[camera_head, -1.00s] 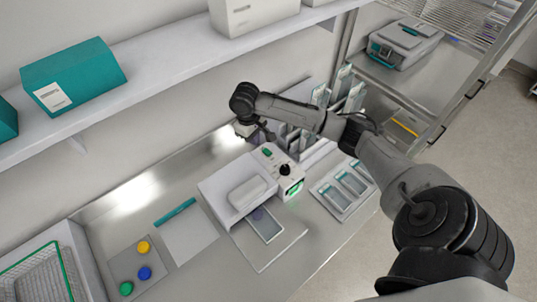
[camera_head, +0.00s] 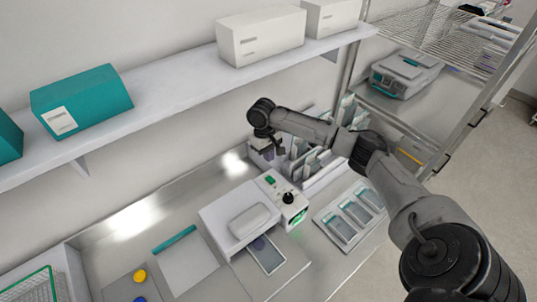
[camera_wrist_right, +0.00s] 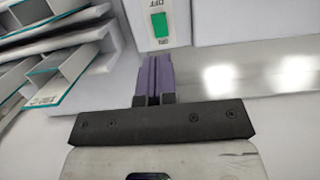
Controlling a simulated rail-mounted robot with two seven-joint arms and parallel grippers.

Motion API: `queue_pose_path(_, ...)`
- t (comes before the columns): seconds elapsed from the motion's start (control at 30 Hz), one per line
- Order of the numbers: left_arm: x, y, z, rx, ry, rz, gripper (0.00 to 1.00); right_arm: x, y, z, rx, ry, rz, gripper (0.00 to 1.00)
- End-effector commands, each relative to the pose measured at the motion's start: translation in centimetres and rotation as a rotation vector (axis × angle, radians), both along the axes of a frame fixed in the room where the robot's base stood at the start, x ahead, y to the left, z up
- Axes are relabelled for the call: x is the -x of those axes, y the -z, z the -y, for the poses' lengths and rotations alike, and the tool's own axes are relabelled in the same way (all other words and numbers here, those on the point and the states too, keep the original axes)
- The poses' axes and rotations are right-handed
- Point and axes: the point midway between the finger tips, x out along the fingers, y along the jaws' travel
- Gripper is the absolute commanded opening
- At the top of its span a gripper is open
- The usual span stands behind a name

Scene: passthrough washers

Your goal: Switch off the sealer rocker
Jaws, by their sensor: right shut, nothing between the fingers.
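The sealer (camera_head: 228,219) is a white machine on the bench, with a control panel at its right end. Its green rocker (camera_head: 271,181) sits on that panel, near a black knob (camera_head: 288,197) and a lit green display (camera_head: 298,217). In the right wrist view the rocker (camera_wrist_right: 160,25) lies between the labels OFF and ON. My right gripper (camera_head: 269,152) is just behind the panel in the head view, apart from the rocker. Its purple fingers (camera_wrist_right: 153,78) are shut and empty, pointing toward the rocker. My left gripper is out of view.
Upright racks of pouches (camera_head: 310,160) stand close to the right of my right gripper. A tray with pouches (camera_head: 352,216) lies right of the sealer. A shelf with boxes (camera_head: 262,37) runs above the bench. Coloured discs (camera_head: 139,276) lie at the front left.

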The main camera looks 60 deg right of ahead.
Motion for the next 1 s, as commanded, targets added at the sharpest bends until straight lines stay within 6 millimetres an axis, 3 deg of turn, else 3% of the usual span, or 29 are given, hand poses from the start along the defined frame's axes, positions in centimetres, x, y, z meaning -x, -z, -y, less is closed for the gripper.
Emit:
queue_pose_path(0.3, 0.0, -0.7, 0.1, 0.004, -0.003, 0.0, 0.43, 1.1, 5.9, -0.5, -0.001, 0.001, -0.003, 0.0)
queue_pose_path(0.5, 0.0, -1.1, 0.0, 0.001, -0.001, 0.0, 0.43, 1.6, 8.6, -0.6, 0.0, -0.001, -0.001, 0.0)
queue_pose_path(0.7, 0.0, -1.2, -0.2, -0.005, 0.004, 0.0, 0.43, 1.9, 10.1, -0.7, 0.001, 0.0, 0.0, 0.0)
queue_pose_path(1.0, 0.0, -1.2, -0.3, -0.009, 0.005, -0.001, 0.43, 2.0, 10.6, -0.7, 0.001, 0.0, 0.001, 0.0)
